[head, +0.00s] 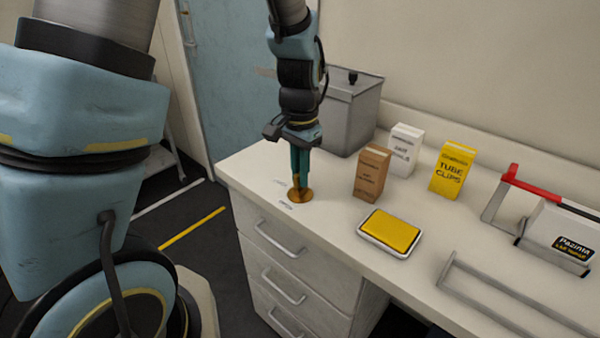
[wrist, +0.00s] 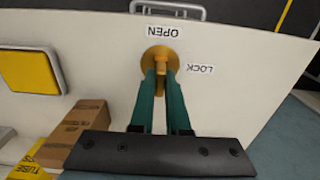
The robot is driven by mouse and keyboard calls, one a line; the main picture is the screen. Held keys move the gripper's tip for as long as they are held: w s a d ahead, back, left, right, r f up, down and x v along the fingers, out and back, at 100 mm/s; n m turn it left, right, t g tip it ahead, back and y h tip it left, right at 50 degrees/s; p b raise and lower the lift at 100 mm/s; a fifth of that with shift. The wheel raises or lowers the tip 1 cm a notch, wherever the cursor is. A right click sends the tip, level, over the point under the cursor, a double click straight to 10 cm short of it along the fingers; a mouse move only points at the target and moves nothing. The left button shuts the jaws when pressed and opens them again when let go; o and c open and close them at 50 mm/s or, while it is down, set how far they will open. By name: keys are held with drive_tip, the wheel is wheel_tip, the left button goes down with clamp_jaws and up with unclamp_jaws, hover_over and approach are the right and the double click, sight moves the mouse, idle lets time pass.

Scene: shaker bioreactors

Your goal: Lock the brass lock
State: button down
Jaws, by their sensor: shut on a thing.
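The brass lock (head: 304,196) is a round disc on the bench top near its left end. In the wrist view the brass lock (wrist: 151,53) has a raised brass bar between my fingers. My gripper (head: 299,183) points straight down over it, and its two green fingers are shut on the bar; it also shows in the wrist view (wrist: 161,76). An OPEN label (wrist: 162,31) and a LOCK label (wrist: 199,69) lie beside the disc, upside down in that view. The fingers partly hide the bar, so I cannot tell its exact heading.
A brown box (head: 371,173), a white box (head: 403,150) and a yellow tube clips box (head: 453,171) stand right of the lock. A yellow-topped tray (head: 390,230) lies in front of them. A grey lidded bin (head: 352,115) stands behind. The bench's left edge is close.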

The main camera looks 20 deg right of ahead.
drive_tip(key=shift+a+f, duration=0.1)
drive_tip(key=shift+f, duration=0.2)
